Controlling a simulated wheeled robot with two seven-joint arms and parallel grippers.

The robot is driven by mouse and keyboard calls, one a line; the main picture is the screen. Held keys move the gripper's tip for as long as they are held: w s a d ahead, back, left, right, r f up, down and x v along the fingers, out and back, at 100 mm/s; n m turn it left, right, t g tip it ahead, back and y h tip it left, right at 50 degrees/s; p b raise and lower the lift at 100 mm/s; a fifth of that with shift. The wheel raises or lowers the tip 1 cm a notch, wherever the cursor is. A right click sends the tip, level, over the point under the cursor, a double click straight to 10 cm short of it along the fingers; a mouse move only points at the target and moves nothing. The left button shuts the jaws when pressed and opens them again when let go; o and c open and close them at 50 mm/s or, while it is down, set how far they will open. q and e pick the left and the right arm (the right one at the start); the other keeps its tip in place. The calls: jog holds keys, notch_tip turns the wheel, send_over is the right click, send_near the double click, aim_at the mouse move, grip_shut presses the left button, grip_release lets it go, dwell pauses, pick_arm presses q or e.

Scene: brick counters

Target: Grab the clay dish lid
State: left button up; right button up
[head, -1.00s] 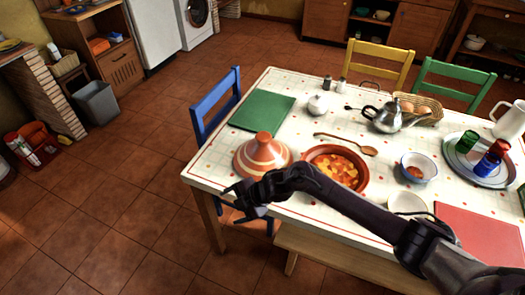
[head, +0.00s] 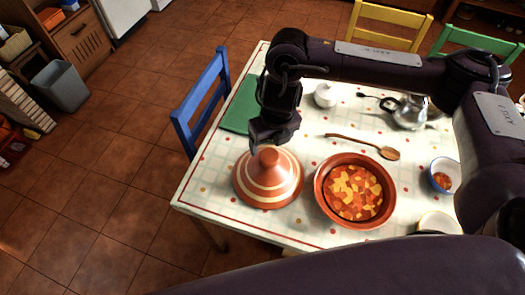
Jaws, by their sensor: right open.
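The clay dish lid (head: 268,182) is a striped terracotta cone with a knob on top. It stands upright on the table near its left front corner. The clay dish (head: 354,192) of orange stew sits uncovered just right of it. My right gripper (head: 271,142) points down over the lid, its open fingertips at the height of the knob in the picture. The fingers partly hide the top of the knob, and I cannot tell if they touch it. My left gripper is not in view.
The table (head: 310,220) has a white dotted cloth. A wooden spoon (head: 364,146), a white sugar pot (head: 325,96), a metal teapot (head: 407,112) and a small bowl (head: 444,174) stand behind and right. A green placemat (head: 238,110) and blue chair (head: 203,100) are at left.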

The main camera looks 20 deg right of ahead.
aim_at(269, 155)
jog(key=shift+d+f, duration=0.2)
jog(key=f, duration=0.3)
jog(key=shift+s+a+b, duration=0.2)
jog(key=shift+s+b, duration=0.15)
jog(key=f, duration=0.2)
jog(key=f+b, duration=0.1)
jog(key=shift+w+a+f, duration=0.15)
jog(key=shift+w+f, duration=0.2)
jog(key=shift+f, duration=0.05)
jog(key=c, duration=0.8)
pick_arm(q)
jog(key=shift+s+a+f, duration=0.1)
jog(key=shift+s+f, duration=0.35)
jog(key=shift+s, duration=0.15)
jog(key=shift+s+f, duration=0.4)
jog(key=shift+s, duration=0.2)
pick_arm(e)
jog(key=shift+r, duration=0.1)
grip_shut()
